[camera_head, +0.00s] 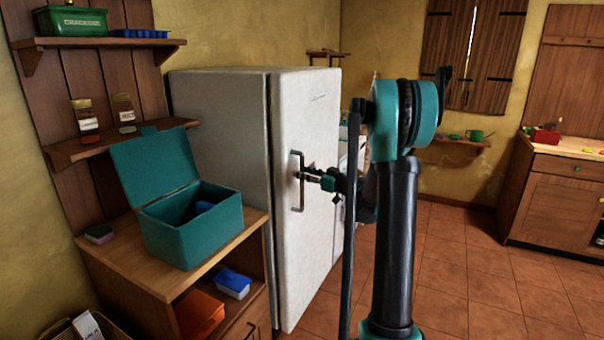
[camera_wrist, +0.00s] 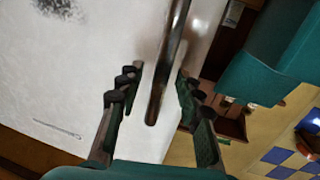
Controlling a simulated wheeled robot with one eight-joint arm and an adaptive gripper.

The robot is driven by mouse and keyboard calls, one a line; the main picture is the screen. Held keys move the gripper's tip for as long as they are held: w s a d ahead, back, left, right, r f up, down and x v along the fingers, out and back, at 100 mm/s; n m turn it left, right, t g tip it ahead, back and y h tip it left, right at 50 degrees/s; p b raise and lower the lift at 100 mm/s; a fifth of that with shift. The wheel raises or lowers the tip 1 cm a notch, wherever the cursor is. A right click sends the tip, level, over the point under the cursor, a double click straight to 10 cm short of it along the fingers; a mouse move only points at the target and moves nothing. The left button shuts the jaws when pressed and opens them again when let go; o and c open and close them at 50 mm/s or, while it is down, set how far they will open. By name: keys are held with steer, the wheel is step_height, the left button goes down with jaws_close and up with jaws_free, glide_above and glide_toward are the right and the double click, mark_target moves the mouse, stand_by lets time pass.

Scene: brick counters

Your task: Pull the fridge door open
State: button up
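The white fridge (camera_head: 222,130) stands left of centre in the head view. Its door (camera_head: 318,115) looks shut against the body, with a dark seam along the edge. The dark bar handle (camera_head: 301,202) is upright on the door. My gripper (camera_head: 304,175) is at the handle's middle. In the wrist view my gripper (camera_wrist: 158,76) is open, with one finger on each side of the handle (camera_wrist: 170,60). Gaps show between the fingers and the bar, and I see no grip on it. The white door surface (camera_wrist: 75,75) fills the left of the wrist view.
A wooden cabinet (camera_head: 165,276) with an open teal box (camera_head: 190,232) stands left of the fridge door. Wall shelves (camera_head: 120,146) are above it. A wooden counter (camera_head: 562,190) stands at the far right. Tiled floor (camera_head: 470,270) is clear to the right.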

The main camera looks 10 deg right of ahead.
steer(key=shift+w+a, duration=0.35)
steer(key=shift+w, duration=0.05)
jaws_close()
stand_by(0.4)
